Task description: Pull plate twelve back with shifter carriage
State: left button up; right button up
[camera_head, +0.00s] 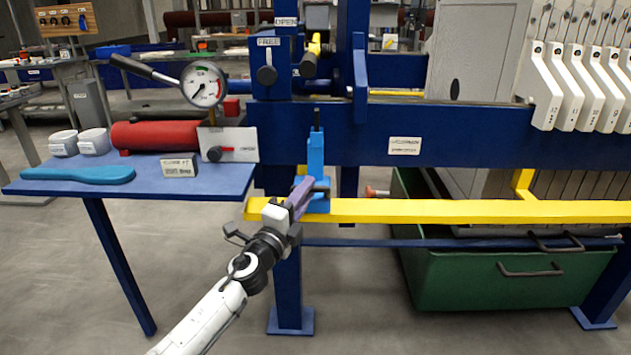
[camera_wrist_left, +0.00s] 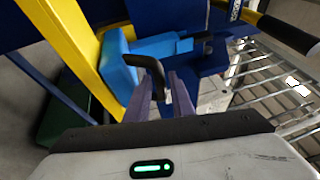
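The shifter carriage, a bright blue block (camera_head: 316,160) with an upright lever, sits at the left end of the yellow rail (camera_head: 430,211). In the left wrist view the carriage (camera_wrist_left: 117,63) has a bent black handle (camera_wrist_left: 146,61). My left gripper (camera_head: 305,192) is at the carriage's front. Its two purple fingers (camera_wrist_left: 162,84) are apart, with the handle's end between their tips; whether they press on it I cannot tell. The filter plates' white handles (camera_head: 575,88) stand in a row at the upper right. Their numbers are too small to read surely. My right gripper is not in view.
A blue side table (camera_head: 60,187) at left holds a red cylinder (camera_head: 155,135), a pressure gauge (camera_head: 203,84) and a blue scraper-like tool (camera_head: 78,174). A green bin (camera_head: 480,278) stands below the rail. The rail is clear right of the carriage, up to the plates.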

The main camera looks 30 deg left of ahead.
aim_at(316, 195)
pick_arm(q)
jog(key=shift+x, duration=2.8)
jog(key=shift+d+f, duration=0.1)
grip_shut()
